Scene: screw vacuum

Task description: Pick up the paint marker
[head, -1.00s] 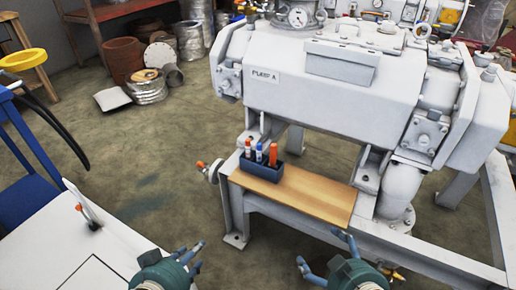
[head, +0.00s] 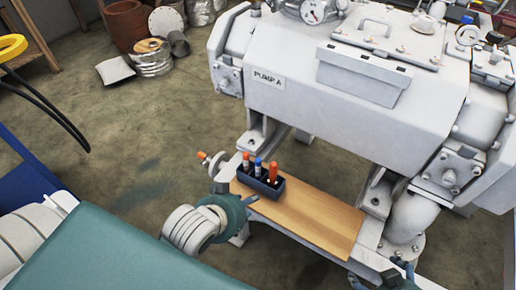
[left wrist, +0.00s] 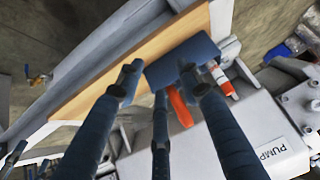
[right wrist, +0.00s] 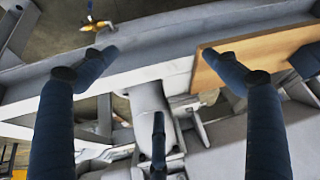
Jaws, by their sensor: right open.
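A dark blue holder (head: 264,187) stands on the wooden board, with several upright markers in it. Which is the paint marker is not labelled. My left gripper (head: 244,201) is just left of and in front of the holder. In the left wrist view its fingers (left wrist: 160,76) are apart and empty, with the orange marker (left wrist: 179,108) partly hidden behind them. My right gripper (right wrist: 160,58) is open and empty beyond the board's right end.
The wooden board (head: 318,219) is clear right of the holder. The large grey pump (head: 330,100) rises behind it. A valve with an orange tip (head: 203,156) sticks out left of the board.

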